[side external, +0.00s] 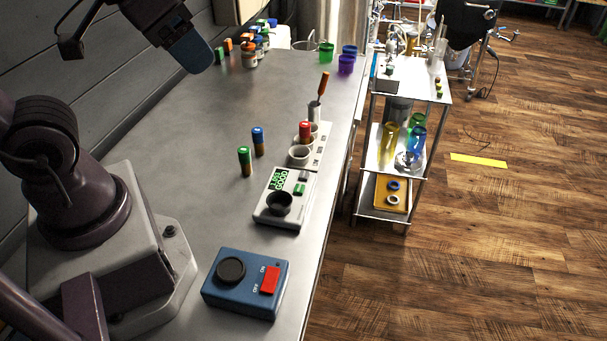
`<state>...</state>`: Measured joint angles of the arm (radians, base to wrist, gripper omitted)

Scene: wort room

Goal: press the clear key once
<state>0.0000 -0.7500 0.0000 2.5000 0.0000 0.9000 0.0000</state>
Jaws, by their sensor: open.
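A small pale device (268,220) like a scale stands on the steel bench, with a dark round cup or pan (279,203) on it. Its lit green display (279,179) shows characters too small to read surely. Beside the display are a green key (299,189) and a pale grey key (304,176). No label is legible, so I cannot tell which is the clear key. Neither key is touched or covered. My arm rises at the left and reenters at the top left, well away from the device.
A blue box (237,299) with a black knob and red ON/OFF switch stands nearer. Green-capped (245,161) and blue-capped (258,141) vials stand left of a pale rack (300,153) holding a red-capped vial (304,131). Bottles and cups crowd the far end; the middle bench (200,120) is clear.

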